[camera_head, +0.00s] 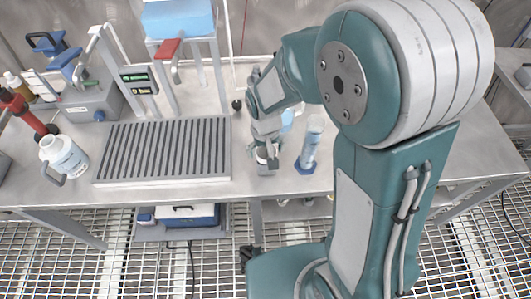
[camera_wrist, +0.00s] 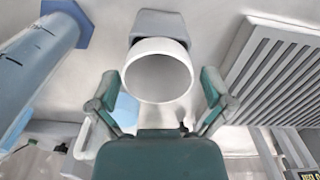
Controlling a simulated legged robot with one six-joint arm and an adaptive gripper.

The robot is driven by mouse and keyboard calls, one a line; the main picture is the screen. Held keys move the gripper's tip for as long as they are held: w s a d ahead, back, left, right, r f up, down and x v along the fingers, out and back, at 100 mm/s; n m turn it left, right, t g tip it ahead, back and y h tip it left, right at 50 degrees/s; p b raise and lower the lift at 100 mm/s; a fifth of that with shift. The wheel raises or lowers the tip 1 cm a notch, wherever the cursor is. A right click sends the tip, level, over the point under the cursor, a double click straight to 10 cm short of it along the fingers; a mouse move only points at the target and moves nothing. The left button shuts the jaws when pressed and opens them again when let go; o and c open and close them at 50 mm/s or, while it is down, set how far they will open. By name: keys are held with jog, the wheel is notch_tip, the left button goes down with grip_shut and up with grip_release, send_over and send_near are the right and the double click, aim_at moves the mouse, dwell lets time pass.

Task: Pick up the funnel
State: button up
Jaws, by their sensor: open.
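A white, round-rimmed piece with a wide open mouth, seemingly the funnel (camera_wrist: 158,44), is between my fingers in the wrist view. A grey block-like part shows at its far side; any spout is hidden. In the head view the funnel (camera_head: 267,168) is near the table's front edge, partly covered by my gripper (camera_head: 265,145). My gripper (camera_wrist: 159,92) is open, with one finger on each side of the white rim. I cannot tell whether the fingers touch it.
A clear measuring cylinder with a blue base (camera_head: 306,168) stands close on the right. The grey slatted rack (camera_head: 163,148) is close on the left. A white bottle (camera_head: 65,157) stands farther left. Bluish ware stands just behind my gripper. The right of the table looks clear.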

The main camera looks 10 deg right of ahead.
jog(key=shift+f, duration=0.1)
jog(key=c, duration=0.8)
jog(key=shift+c, duration=0.2)
jog(key=shift+r, duration=0.65)
jog(key=s+d+r, duration=0.2)
jog(key=s+r, duration=0.4)
jog(key=s+d+r, duration=0.2)
jog(key=s+r, duration=0.3)
jog(key=s, duration=0.2)
jog(key=shift+s+d+r, duration=0.15)
jog(key=shift+d+r, duration=0.1)
jog(key=shift+r, duration=0.15)
